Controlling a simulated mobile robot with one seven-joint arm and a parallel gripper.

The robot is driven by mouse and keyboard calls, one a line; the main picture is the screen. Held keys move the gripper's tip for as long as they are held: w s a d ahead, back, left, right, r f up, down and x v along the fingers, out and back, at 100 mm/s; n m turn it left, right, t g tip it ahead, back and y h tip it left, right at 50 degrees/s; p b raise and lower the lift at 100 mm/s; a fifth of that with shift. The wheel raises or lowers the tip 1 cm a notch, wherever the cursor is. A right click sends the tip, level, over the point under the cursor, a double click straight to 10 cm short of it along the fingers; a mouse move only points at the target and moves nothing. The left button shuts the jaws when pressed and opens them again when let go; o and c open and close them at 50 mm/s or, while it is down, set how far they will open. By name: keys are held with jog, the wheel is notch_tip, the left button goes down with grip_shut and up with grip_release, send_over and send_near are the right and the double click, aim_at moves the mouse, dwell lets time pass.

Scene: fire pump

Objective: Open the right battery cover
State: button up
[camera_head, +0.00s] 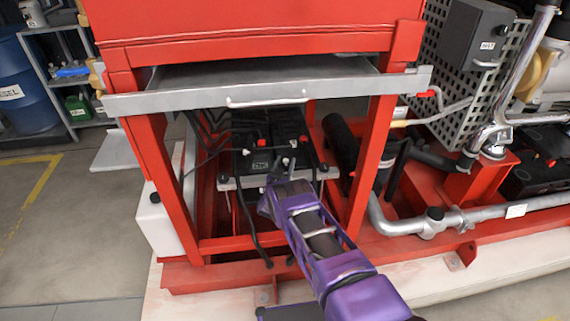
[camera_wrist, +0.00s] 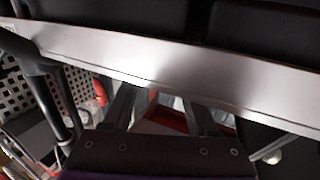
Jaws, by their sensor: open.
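A black battery (camera_head: 266,150) with red caps and a small label sits inside the red frame, under a grey metal panel (camera_head: 190,96) with a pale handle (camera_head: 268,102). I cannot tell for sure which part is the right battery cover. My gripper (camera_head: 282,186) reaches into the frame at the battery's front edge; its fingers are mostly hidden there by my purple arm. In the wrist view my gripper (camera_wrist: 160,106) has its two dark fingers apart, with nothing visible between them. A silver bar (camera_wrist: 170,62) crosses in front of the fingertips; contact is unclear.
Red frame posts (camera_head: 372,165) stand on both sides of my arm. Dark cables (camera_head: 243,205) hang at the battery's front. A grey pipe (camera_head: 440,220) and a perforated guard (camera_head: 450,70) lie to the right. Open floor (camera_head: 60,240) is at the left.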

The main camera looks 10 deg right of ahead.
grip_shut()
dwell(1.3)
